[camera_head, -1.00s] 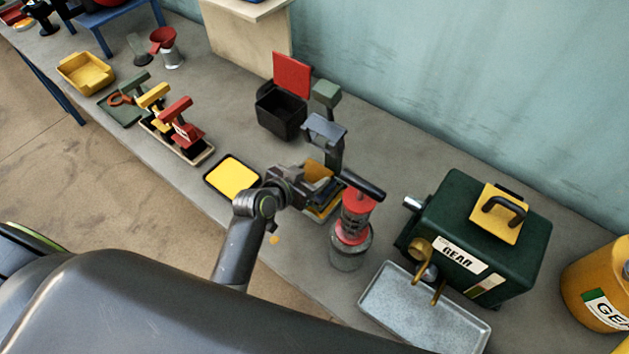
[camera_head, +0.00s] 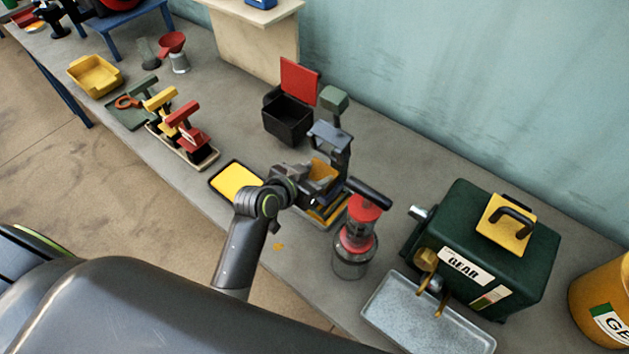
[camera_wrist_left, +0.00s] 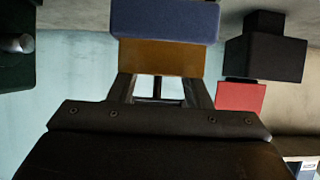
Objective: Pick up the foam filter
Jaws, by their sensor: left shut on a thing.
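My left gripper (camera_head: 318,178) is shut on an orange-brown block (camera_head: 323,171), which I take to be the foam filter. It is at the middle of the bench, above a small yellow-and-dark tray (camera_head: 332,214). In the left wrist view the block (camera_wrist_left: 160,58) sits at the fingertips, with a blue block (camera_wrist_left: 166,20) directly against its far edge. I cannot tell if the two are joined. The gripper hides part of the block and tray in the head view. My right gripper is not in view.
A clear jar with red parts (camera_head: 361,225) stands just right of my gripper. Beyond it are a grey drip tray (camera_head: 390,315) and a green gear box (camera_head: 490,250). A black bin with a red lid (camera_head: 290,115) stands behind. A yellow pad (camera_head: 236,182) lies left.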

